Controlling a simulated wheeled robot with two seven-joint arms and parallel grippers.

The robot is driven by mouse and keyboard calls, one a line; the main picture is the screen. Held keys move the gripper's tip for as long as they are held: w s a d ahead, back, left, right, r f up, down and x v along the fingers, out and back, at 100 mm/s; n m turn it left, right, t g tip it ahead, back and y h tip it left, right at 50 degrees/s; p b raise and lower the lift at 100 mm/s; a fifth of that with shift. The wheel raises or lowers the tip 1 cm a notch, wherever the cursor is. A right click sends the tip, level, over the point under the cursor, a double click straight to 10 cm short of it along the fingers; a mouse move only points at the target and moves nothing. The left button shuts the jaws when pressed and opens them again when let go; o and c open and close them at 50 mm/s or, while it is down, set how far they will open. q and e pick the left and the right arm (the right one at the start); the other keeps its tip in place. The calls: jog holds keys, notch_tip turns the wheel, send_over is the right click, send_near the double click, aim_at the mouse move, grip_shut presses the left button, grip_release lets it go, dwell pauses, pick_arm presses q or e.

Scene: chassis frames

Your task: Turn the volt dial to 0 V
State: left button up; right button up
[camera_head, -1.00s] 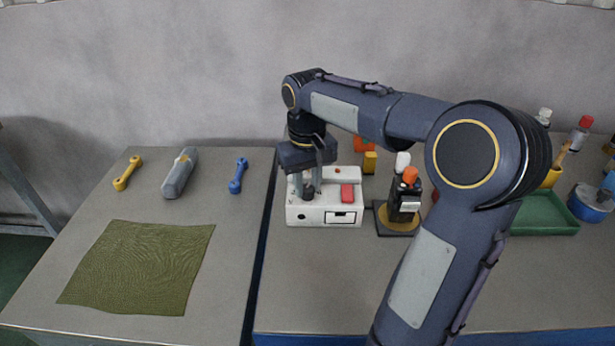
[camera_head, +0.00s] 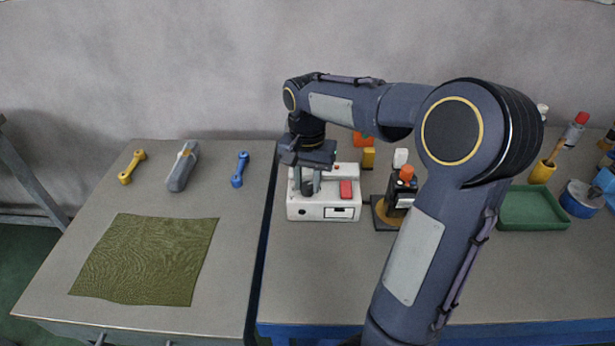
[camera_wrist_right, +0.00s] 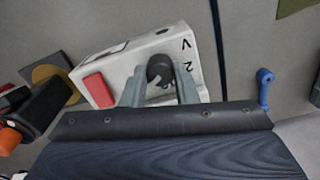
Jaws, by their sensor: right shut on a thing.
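My right gripper (camera_head: 308,187) points down over the box. Its two fingers (camera_wrist_right: 160,88) are shut on the dial, one on each side. The dial's pointer and the 0 mark cannot be made out. My left gripper is not in view.
A black device with an orange cap (camera_head: 406,174) stands right of the box. A green tray (camera_head: 533,226) lies further right. A blue wrench (camera_head: 240,169), yellow wrench (camera_head: 132,166), grey tool (camera_head: 181,168) and green cloth (camera_head: 145,262) lie on the left table.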

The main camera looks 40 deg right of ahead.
aim_at(308, 185)
dwell(0.3)
jog(key=o, duration=1)
notch_tip(308, 185, up, 8)
jog(key=shift+f+p, duration=0.1)
jog(key=shift+p, duration=0.35)
